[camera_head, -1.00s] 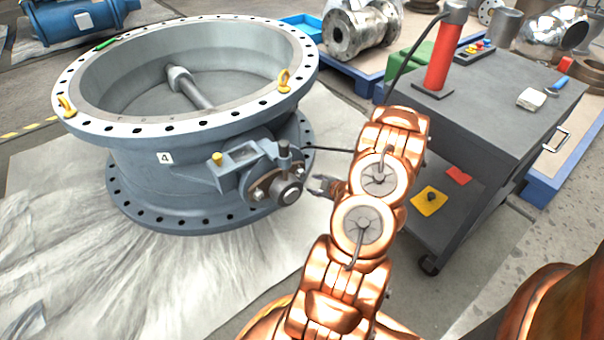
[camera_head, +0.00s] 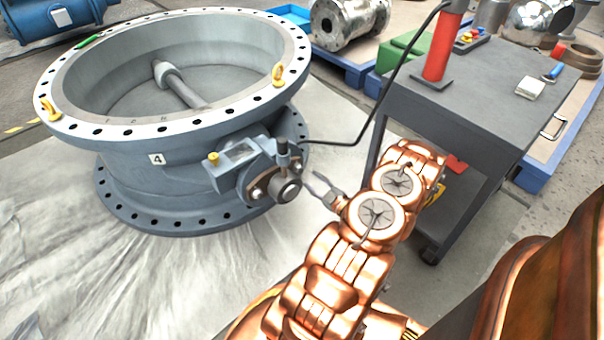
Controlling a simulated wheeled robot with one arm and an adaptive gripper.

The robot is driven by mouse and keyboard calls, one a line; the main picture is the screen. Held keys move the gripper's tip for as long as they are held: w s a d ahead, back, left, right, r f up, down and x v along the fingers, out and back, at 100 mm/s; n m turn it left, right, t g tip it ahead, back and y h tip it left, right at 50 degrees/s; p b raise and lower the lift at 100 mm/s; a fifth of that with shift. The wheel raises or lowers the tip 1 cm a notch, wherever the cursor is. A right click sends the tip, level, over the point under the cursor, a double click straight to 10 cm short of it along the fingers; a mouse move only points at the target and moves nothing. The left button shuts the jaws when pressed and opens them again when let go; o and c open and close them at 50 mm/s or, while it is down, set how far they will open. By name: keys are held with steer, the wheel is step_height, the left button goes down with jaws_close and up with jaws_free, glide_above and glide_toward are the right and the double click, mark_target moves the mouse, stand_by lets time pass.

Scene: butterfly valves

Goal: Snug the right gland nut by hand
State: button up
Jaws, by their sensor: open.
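The large grey butterfly valve (camera_head: 165,172) lies with its flange facing up, marked 4. On its right side is the gland flange (camera_head: 268,180) around a round stem end (camera_head: 290,190). A small left gland nut (camera_head: 256,193) shows on its lower left. The right gland nut (camera_head: 297,168) is small at the upper right and hard to make out. My gripper (camera_head: 314,184) is just right of the stem end, its fingers pointing left toward the gland. It is open and looks empty, with a gap to the valve. The fingertips are small in this view.
A grey cart (camera_head: 470,100) with a red cylinder (camera_head: 443,48) stands to the right, close behind my arm. A black cable (camera_head: 368,122) runs from the cylinder to the valve. Yellow lifting eyes (camera_head: 278,74) stand on the flange. White sheeting (camera_head: 130,270) covers the floor in front.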

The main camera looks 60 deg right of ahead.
mark_target(301, 170)
steer(key=shift+b+x, duration=0.7)
steer(key=shift+x, duration=2.25)
steer(key=shift+f, duration=0.1)
